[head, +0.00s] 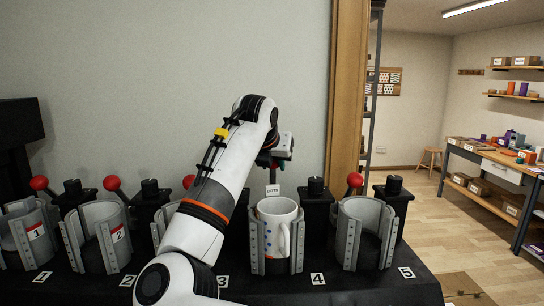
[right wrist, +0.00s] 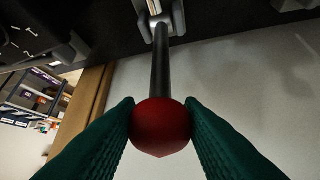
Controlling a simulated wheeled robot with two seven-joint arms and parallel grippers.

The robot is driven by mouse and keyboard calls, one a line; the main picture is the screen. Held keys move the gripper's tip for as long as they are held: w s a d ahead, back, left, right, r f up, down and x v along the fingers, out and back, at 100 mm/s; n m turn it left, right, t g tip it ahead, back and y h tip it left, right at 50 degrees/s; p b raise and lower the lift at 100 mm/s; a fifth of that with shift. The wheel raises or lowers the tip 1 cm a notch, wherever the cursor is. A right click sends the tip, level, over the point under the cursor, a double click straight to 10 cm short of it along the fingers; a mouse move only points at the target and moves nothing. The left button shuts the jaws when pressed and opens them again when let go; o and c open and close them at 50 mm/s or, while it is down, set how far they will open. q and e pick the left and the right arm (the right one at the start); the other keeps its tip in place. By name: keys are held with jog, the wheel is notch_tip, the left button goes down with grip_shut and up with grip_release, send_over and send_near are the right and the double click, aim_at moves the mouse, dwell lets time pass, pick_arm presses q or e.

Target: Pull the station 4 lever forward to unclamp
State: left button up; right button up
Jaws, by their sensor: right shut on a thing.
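The station 4 lever's red knob (right wrist: 161,126) sits between the two green fingers of my right gripper (right wrist: 162,122) in the right wrist view, with both fingers against its sides. Its dark rod (right wrist: 160,65) runs up to a grey pivot. In the head view my right gripper (head: 268,162) is behind the station 4 clamp (head: 256,245), and the knob is hidden there. A white mug with coloured dots (head: 274,225) stands upright in this clamp, handle toward me. My left gripper is not in view.
Grey clamps for stations 1 (head: 20,240), 2 (head: 85,240) and 5 (head: 348,235) look empty. My arm partly hides station 3. Red lever knobs (head: 111,183) (head: 355,180) stand behind the clamps. A small card (head: 272,190) stands behind the mug. A workbench (head: 500,165) is far right.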

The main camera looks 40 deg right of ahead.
jog(key=shift+s+a+f+b, duration=0.25)
jog(key=shift+s+a+b, duration=0.15)
jog(key=shift+b, duration=0.25)
jog(key=shift+s+a+b, duration=0.35)
jog(key=shift+s+b, duration=0.05)
jog(key=shift+s, duration=0.15)
